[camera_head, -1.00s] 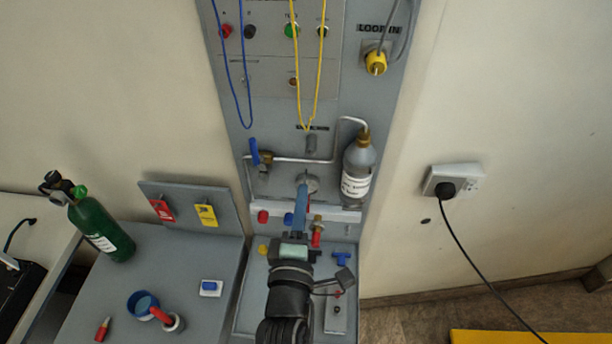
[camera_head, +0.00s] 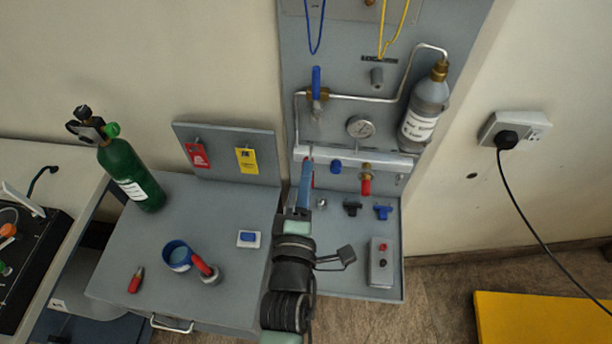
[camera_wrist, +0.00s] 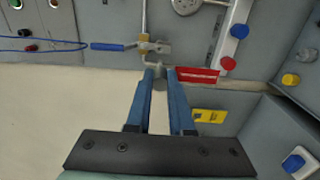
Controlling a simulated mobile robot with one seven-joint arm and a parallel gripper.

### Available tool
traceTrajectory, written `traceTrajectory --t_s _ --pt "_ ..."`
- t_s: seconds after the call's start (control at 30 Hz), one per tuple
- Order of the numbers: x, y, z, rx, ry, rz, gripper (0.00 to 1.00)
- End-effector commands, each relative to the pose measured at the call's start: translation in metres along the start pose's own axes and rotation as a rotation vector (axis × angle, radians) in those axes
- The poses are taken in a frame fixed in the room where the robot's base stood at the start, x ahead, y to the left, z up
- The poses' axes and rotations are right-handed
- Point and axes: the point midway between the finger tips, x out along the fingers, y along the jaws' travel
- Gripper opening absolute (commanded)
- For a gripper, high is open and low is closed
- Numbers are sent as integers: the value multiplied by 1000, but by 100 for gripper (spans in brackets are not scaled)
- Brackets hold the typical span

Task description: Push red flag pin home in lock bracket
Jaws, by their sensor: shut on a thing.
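In the wrist view, the red flag (camera_wrist: 198,75) sticks out to the right beside my right fingertip. A short grey piece (camera_wrist: 159,78), which looks like the pin's body, is between the fingertips of my gripper (camera_wrist: 160,76). The valve (camera_wrist: 148,45) with its blue handle (camera_wrist: 107,46) is just beyond the fingertips. Small metal parts below it look like the lock bracket; whether the pin touches them, I cannot tell. In the head view my gripper (camera_head: 307,165) points up below the valve (camera_head: 317,95), whose blue handle (camera_head: 316,76) stands upright.
A gauge (camera_head: 360,127) and grey bottle (camera_head: 424,112) are right of the valve. A white rail (camera_head: 385,158) with knobs runs close to my gripper. Red (camera_head: 197,155) and yellow (camera_head: 246,160) tags hang on the left board. A green cylinder (camera_head: 130,172) stands farther left.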

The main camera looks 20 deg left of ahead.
Motion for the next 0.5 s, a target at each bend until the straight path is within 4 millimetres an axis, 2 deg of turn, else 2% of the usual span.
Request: traceTrajectory --t_s 0.5 --pt "46 -1 0 -1 1 2 0"
